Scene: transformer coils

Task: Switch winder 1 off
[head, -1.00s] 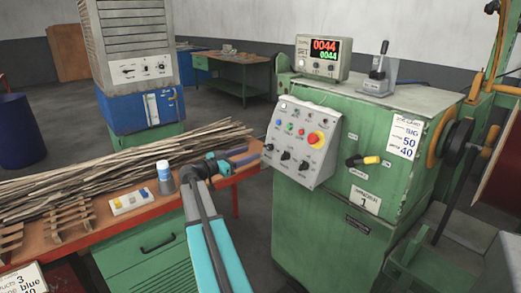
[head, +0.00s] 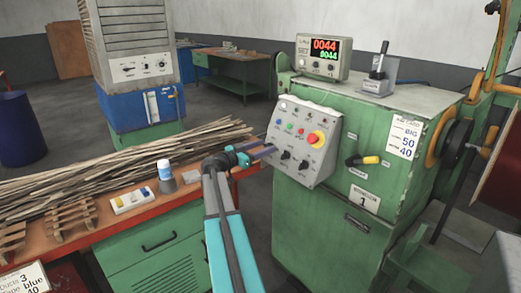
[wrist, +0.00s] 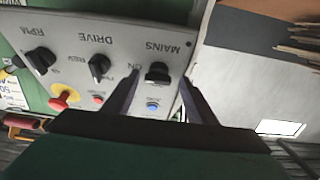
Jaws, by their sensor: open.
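Winder 1 (head: 330,225) is the green machine on the right in the head view, with a plate (head: 365,199) reading 1. Its grey sloped control panel (head: 318,178) has buttons above a row of black knobs. In the wrist view the panel appears upside down, with the MAINS knob (wrist: 157,73), DRIVE knob (wrist: 98,67) and RPM knob (wrist: 40,58). My gripper (head: 266,151) is at the panel's left edge. In the wrist view its open fingers (wrist: 160,80) lie on either side of the MAINS knob; contact cannot be told. In the head view the gripper hides this knob.
A counter (head: 324,56) on the winder shows lit 0044 digits. A red-yellow stop button (head: 316,139) and a yellow-tipped lever (head: 368,160) are nearby.

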